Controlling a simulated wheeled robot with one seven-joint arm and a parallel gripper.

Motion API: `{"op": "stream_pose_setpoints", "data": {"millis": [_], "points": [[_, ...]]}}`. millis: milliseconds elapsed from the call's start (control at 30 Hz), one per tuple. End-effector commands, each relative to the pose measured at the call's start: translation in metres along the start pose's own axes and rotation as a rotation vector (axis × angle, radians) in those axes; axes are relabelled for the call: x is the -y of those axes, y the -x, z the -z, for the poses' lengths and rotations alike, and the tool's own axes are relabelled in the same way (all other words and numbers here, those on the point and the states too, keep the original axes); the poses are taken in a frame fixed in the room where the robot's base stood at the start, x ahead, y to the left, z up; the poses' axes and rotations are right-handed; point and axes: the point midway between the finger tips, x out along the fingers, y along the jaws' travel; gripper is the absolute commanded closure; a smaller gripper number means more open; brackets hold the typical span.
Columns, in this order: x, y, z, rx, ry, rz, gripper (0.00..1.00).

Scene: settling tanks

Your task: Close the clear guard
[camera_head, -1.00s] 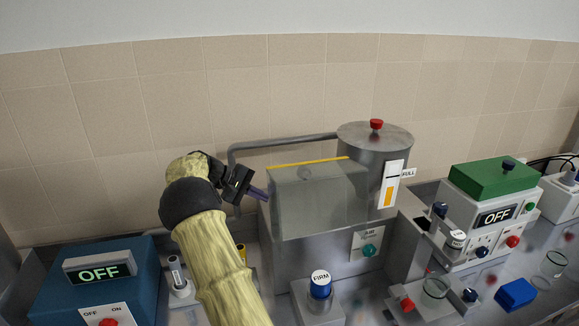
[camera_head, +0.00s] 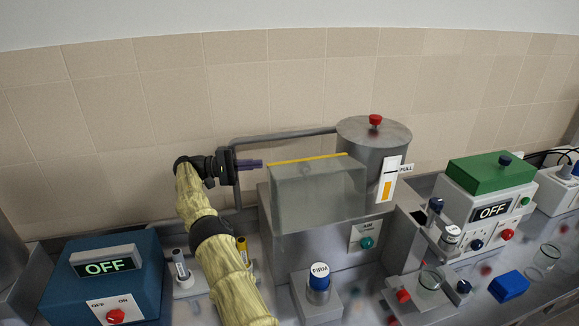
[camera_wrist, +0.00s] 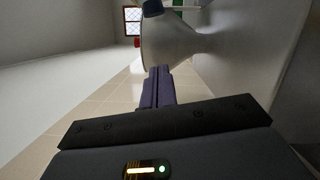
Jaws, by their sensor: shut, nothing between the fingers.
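The clear guard (camera_head: 318,198) is a see-through grey cover with a yellow strip along its top edge. It sits on the grey metal housing in the middle of the bench, and whether it is fully down cannot be told. My gripper (camera_head: 252,165) is shut and empty, its purple fingers level and pointing right. Their tips are just left of the yellow strip's left end; contact cannot be told. In the wrist view the shut fingers (camera_wrist: 158,86) point ahead, with a grey surface close on the right.
A steel tank (camera_head: 372,150) with a red knob and a bent pipe (camera_head: 285,138) stand behind the guard. Free air lies above the guard.

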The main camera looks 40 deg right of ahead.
Motion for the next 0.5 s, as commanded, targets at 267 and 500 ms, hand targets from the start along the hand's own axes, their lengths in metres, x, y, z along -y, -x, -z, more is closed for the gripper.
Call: {"op": "stream_pose_setpoints", "data": {"millis": [267,500], "points": [[-0.002,-0.004,0.000,0.001,0.000,0.001,1.00],[-0.003,-0.016,0.001,0.001,0.001,0.000,1.00]]}}
